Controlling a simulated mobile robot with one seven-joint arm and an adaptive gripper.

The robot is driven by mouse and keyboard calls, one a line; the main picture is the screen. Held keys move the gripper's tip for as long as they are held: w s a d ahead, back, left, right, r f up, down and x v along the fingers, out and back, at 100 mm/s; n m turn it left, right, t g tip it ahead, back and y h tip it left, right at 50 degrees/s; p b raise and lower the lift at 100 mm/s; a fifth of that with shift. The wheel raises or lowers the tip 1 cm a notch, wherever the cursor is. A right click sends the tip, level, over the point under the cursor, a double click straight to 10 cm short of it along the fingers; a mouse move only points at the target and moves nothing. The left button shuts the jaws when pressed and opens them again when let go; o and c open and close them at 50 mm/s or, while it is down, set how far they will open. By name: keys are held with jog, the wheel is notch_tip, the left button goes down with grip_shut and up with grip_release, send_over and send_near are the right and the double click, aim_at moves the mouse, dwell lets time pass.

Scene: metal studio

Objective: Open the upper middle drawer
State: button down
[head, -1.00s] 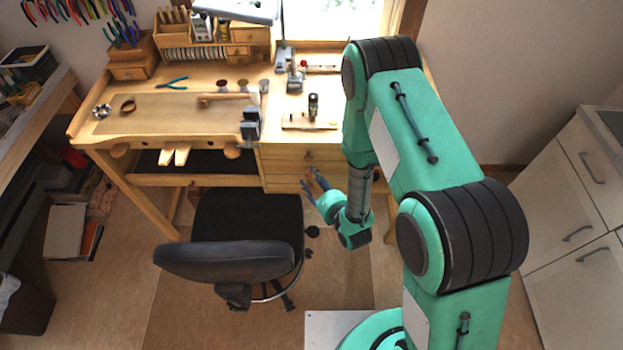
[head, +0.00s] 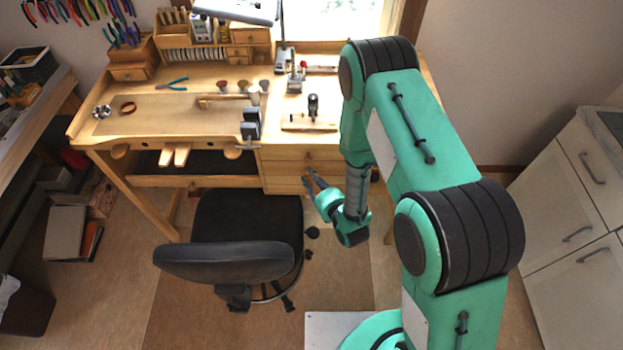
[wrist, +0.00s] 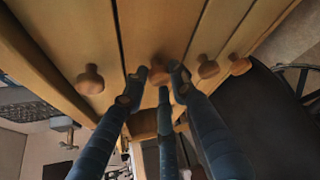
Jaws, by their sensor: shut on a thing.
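The bench's drawer stack (head: 284,168) shows in the head view, left of my arm, with a round wooden knob (head: 308,155) on its top drawer. In the wrist view the drawer fronts run as strips side by side, each with a knob. My gripper (wrist: 160,79) is shut on the wooden knob (wrist: 159,68) of the second strip, the upper middle drawer (wrist: 150,30), with fingertips on both sides of it. The top drawer's knob (wrist: 90,79) is to the left. In the head view my gripper (head: 306,177) is in front of the stack. I see no clear gap at the drawer.
Lower drawer knobs (wrist: 207,67) lie close to the right of my fingers in the wrist view. A black office chair (head: 225,258) stands just left of my gripper in the head view. White cabinets (head: 575,225) are far right.

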jog(key=s+b, duration=0.3)
jog(key=s, duration=1.5)
jog(key=shift+s+f, duration=0.25)
jog(key=shift+s, duration=0.15)
jog(key=c, duration=1.4)
grip_release()
jog(key=shift+w, duration=0.1)
jog(key=shift+r, duration=0.1)
jog(key=shift+w+r, duration=0.1)
jog(key=shift+r, duration=0.05)
notch_tip(320, 180, up, 10)
jog(key=shift+f, duration=0.2)
